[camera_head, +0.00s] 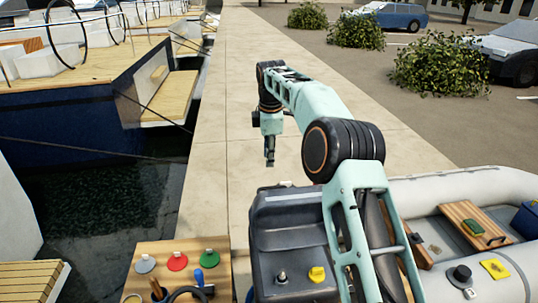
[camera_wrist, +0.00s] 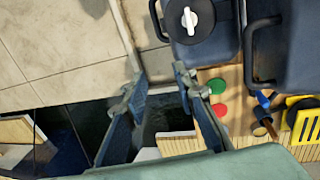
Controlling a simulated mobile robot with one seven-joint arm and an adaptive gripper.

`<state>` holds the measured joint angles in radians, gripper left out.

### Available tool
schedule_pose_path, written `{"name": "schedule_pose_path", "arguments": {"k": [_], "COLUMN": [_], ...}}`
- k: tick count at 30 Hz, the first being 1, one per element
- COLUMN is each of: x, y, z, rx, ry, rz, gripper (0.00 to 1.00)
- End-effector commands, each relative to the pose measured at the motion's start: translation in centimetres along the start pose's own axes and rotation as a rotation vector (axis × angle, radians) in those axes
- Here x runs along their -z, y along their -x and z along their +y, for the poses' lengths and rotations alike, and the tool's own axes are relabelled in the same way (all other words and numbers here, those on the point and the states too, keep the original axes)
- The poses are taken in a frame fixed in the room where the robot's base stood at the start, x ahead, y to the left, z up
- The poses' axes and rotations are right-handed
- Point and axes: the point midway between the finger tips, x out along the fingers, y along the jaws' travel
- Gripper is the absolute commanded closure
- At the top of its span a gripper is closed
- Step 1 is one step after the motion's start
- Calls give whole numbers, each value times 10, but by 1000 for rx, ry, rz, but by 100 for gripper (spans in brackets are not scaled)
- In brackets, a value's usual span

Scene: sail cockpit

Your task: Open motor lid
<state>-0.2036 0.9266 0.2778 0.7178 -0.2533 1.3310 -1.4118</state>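A dark blue-grey casing (camera_head: 290,235) stands at the lower middle of the head view, with a yellow cap (camera_head: 317,275) and a small metal knob on it. In the wrist view a dark casing (camera_wrist: 205,50) bears a round black cap with a white knob (camera_wrist: 189,19). I cannot tell for sure which part is the motor lid; my arm hides some of the casing. My gripper (camera_head: 269,155) hangs over the paved quay beyond the casing. In the wrist view my gripper (camera_wrist: 160,85) has its fingers apart with nothing held between them.
A wooden panel (camera_head: 215,257) with grey, red and green discs and a blue-handled tool is left of the casing. A grey inflatable boat (camera_head: 425,192) lies to the right. A blue sailboat (camera_head: 65,120) floats at left. The quay (camera_head: 215,130) ahead is clear.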

Motion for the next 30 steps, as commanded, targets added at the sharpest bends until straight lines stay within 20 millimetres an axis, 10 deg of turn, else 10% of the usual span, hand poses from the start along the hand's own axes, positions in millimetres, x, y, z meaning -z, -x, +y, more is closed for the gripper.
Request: {"name": "schedule_pose_path", "arguments": {"k": [17,30], "x": [0,1], "y": [4,83], "z": [2,3], "rx": [-2,-4], "ry": [0,0], "rz": [0,1], "gripper": [74,74]}}
